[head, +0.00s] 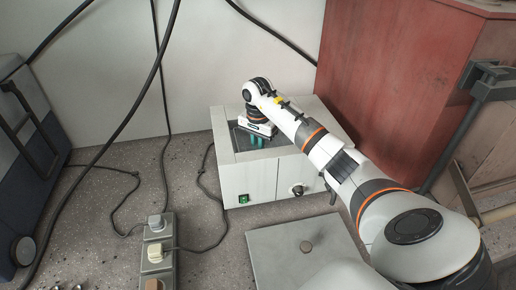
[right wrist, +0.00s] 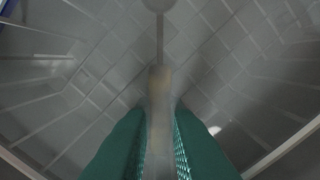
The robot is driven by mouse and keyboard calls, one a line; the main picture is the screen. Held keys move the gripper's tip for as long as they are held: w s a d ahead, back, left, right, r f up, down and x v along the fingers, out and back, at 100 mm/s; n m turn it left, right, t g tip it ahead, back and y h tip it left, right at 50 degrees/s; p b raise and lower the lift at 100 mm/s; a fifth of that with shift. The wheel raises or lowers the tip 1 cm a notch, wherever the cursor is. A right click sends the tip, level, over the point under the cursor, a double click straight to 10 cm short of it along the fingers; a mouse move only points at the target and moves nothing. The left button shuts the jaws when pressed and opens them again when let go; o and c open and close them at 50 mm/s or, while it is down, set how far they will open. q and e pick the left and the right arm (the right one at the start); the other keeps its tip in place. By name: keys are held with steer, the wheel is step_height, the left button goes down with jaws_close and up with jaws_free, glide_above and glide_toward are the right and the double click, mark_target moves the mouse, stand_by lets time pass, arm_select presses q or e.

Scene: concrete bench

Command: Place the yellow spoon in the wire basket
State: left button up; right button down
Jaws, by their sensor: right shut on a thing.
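My right gripper (head: 257,141) reaches down over the open top of a white box-shaped appliance. In the right wrist view its green fingers (right wrist: 159,125) are shut on a spoon (right wrist: 159,85), which looks dull grey with a pale yellowish patch. Its round end points to the top edge of the picture. The wire basket (right wrist: 38,57) spreads below and around the spoon, with thin wires on both sides. I cannot tell whether the spoon touches it. In the head view the arm and gripper hide the spoon and most of the opening. My left gripper is in neither view.
The white appliance (head: 248,180) has a green switch and a knob on its front. A grey plate (head: 285,256) lies before it. A power strip (head: 158,255) with cables is at left, a blue case (head: 28,165) at far left, and a red cabinet (head: 385,80) behind right.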

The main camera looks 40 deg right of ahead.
steer(key=shift+f, duration=0.8)
steer(key=shift+f, duration=0.1)
steer(key=c, duration=1.4)
jaws_free()
steer(key=shift+c, duration=0.2)
step_height(320, 180, up, 12)
steer(key=b, duration=0.1)
